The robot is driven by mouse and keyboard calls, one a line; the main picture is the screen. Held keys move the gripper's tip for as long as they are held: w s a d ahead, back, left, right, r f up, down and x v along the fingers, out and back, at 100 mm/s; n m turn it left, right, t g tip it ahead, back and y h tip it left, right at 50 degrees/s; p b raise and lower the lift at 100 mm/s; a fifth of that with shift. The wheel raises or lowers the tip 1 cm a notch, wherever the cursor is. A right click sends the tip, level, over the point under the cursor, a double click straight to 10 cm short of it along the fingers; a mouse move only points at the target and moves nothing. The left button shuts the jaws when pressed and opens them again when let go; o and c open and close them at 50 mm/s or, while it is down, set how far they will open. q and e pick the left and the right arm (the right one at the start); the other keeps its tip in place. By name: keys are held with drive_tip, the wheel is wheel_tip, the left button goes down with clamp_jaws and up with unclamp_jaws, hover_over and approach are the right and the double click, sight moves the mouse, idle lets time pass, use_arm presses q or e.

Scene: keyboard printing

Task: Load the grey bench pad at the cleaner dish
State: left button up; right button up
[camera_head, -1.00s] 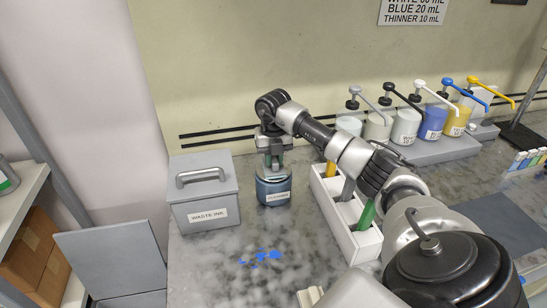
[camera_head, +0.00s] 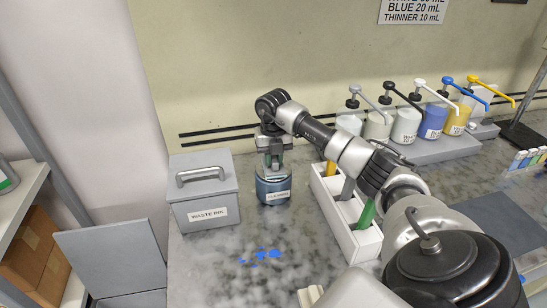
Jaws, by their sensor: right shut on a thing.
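The cleaner dish (camera_head: 273,187) is a round blue-grey container with a white label, standing on the bench beside the waste ink bin. My right gripper (camera_head: 274,163) points down at the dish's top, with its arm reaching in from the right. It is shut on a small grey piece, which seems to be the grey bench pad; the fingers and dish rim mostly hide it. I cannot tell how deep the piece sits in the dish. My left gripper is not in view.
A grey waste ink bin (camera_head: 205,209) stands close left of the dish. A white rack (camera_head: 366,243) with orange, grey and green handles stands to the right. Blue ink spots (camera_head: 261,256) mark the bench in front. Several pump bottles (camera_head: 405,125) line the back right.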

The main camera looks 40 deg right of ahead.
drive_tip(key=shift+r+p, duration=2.7)
drive_tip(key=shift+r, duration=0.85)
drive_tip(key=shift+f, duration=0.15)
